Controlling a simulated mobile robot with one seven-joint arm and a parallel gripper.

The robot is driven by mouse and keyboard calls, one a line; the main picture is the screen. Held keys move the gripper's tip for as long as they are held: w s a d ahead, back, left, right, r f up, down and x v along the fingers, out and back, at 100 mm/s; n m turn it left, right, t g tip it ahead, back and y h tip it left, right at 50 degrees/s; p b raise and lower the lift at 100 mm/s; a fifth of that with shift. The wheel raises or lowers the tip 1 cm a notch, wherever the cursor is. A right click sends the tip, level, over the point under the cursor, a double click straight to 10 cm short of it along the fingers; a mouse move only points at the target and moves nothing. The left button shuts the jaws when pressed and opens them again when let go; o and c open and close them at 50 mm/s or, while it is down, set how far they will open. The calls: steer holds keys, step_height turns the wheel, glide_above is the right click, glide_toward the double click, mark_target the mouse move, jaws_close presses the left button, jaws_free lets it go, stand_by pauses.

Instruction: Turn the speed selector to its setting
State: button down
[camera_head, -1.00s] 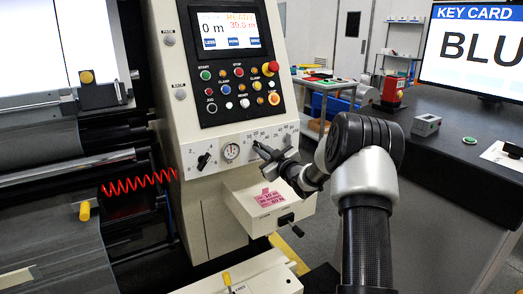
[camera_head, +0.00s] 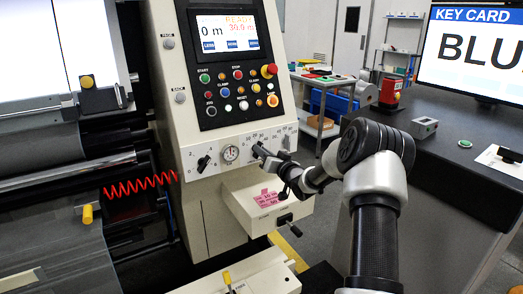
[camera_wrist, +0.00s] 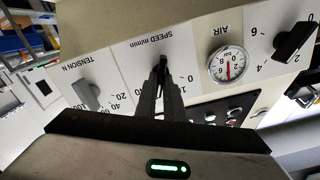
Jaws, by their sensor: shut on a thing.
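The speed selector (camera_wrist: 162,64) is a dark bar knob under the upside-down label "SPEED m/min" in the wrist view, on the pale sloping panel (camera_wrist: 135,60). My gripper (camera_wrist: 160,88) is shut on it, with both fingers close together on the knob's bar. A "0" mark shows beside it; much of its scale is hidden by the fingers. In the head view my gripper (camera_head: 262,153) meets the panel right of the round gauge (camera_head: 230,153) and hides most of the selector. A pink note (camera_head: 266,197) sits on the box below; its writing is too small to read surely.
The TENSION knob (camera_wrist: 87,93) and the AIR gauge (camera_wrist: 228,64) flank the selector. Another black knob (camera_wrist: 294,42) lies beyond the gauge. The screen (camera_head: 229,31) and buttons are above. A black handle (camera_head: 285,219) sticks out below. A dark table (camera_head: 450,135) stands right.

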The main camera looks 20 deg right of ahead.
steer(key=shift+m, duration=0.6)
steer(key=c, duration=1.9)
jaws_free()
steer(key=shift+o, duration=0.2)
steer(key=s+d+p, duration=0.1)
steer(key=s+d, duration=0.2)
steer(key=s, duration=1.4)
steer(key=shift+d, duration=0.2)
steer(key=shift+s, duration=0.1)
